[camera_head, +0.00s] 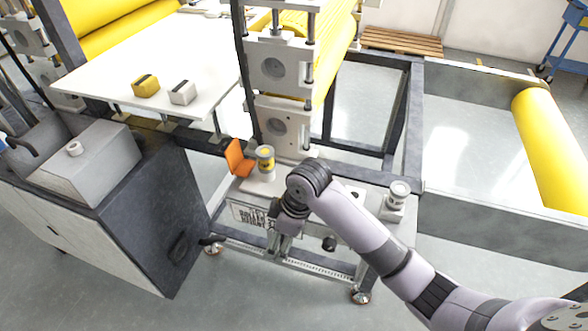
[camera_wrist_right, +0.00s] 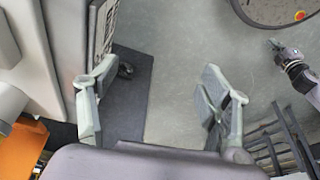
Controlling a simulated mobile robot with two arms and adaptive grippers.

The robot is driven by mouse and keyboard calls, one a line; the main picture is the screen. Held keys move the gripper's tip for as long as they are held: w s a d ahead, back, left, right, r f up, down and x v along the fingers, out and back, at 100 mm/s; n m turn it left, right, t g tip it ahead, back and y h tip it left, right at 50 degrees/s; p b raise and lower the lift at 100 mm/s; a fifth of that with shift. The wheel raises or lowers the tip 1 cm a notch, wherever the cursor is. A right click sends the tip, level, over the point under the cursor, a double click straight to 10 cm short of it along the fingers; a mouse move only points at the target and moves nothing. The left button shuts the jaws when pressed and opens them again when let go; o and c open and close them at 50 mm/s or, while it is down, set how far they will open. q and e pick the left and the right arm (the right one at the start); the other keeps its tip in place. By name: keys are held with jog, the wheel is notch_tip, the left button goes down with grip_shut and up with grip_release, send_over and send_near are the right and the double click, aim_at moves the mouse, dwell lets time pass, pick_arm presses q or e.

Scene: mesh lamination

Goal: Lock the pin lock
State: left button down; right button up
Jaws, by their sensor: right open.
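My right gripper (camera_head: 284,224) is at the front of the white roller-height unit, its fingers mostly hidden by my wrist in the head view. In the right wrist view my right gripper (camera_wrist_right: 157,88) is open, with nothing between its fingers. A black knob (camera_head: 328,243) sticks out of the unit's front face, right of the gripper. A dark knob (camera_wrist_right: 126,70) shows beyond the left finger in the wrist view. I cannot tell for sure which part is the pin lock. My left gripper does not show in the head view.
The roller-height label plate (camera_head: 250,216) is beside the gripper. A grey cylinder (camera_head: 398,194) is at right. A dark cabinet (camera_head: 150,215) stands left. Open floor lies in front.

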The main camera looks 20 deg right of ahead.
jog(key=w+d+r+n+h, duration=0.1)
jog(key=w+d+r+n, duration=0.2)
jog(key=r, duration=0.5)
jog(key=w+d+r+n+g+h, duration=0.1)
jog(key=w+d+r, duration=0.2)
jog(key=w+r, duration=0.35)
jog(key=w+d+r+n+h, duration=0.1)
jog(key=w+d+r+n, duration=0.15)
jog(key=r, duration=0.65)
jog(key=shift+m, duration=0.45)
notch_tip(320, 180, down, 17)
jog(key=shift+r+p, duration=0.1)
jog(key=shift+p, duration=0.85)
